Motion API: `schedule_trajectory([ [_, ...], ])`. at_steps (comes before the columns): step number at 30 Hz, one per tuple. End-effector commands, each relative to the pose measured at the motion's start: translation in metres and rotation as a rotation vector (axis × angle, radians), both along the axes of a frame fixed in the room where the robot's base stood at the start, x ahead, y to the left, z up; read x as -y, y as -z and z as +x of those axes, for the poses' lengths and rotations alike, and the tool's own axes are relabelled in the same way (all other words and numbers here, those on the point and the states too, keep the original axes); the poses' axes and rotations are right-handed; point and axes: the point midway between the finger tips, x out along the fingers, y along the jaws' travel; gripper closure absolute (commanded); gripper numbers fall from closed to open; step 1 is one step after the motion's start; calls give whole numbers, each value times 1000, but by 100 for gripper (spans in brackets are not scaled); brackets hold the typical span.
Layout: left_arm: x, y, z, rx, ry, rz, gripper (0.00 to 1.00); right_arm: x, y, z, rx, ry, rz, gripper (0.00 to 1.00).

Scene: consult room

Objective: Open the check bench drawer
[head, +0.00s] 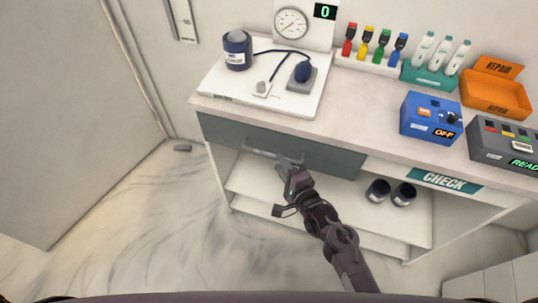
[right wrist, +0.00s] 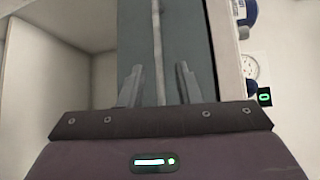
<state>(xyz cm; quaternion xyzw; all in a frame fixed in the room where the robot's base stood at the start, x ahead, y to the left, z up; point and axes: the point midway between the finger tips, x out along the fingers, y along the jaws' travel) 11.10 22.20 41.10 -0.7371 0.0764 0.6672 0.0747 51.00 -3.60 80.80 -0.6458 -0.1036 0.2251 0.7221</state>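The check bench (head: 390,137) has a dark grey-green drawer (head: 325,155) below its pale top, and the drawer looks shut. A light bar handle (head: 258,150) runs along the drawer front. My right gripper (head: 289,165) is at the right part of this handle. In the right wrist view, the two fingers of my right gripper (right wrist: 159,88) stand apart, with the handle (right wrist: 157,35) running between them and a gap on each side. The drawer front (right wrist: 185,40) lies behind the fingers. My left gripper is not in view.
On the bench top are a blood-pressure set on a white board (head: 225,85), colour-capped bottles (head: 366,45), a blue box (head: 430,117) and an orange tray (head: 495,95). An open shelf with two dark cups (head: 378,190) lies below.

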Motion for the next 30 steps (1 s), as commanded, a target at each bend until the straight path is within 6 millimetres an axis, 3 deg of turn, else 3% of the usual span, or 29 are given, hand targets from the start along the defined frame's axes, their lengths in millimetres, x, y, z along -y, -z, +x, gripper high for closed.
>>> schedule_trajectory([
  [3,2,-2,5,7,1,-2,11,-10,1,19,2,-1,1,69],
  [9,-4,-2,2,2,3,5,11,-20,6,38,0,0,-1,69],
  [20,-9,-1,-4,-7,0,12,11,-22,7,43,0,0,-1,69],
  [27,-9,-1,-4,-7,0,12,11,-22,8,42,-1,0,-3,100],
  [30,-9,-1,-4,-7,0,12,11,-22,8,42,-1,0,-3,100],
])
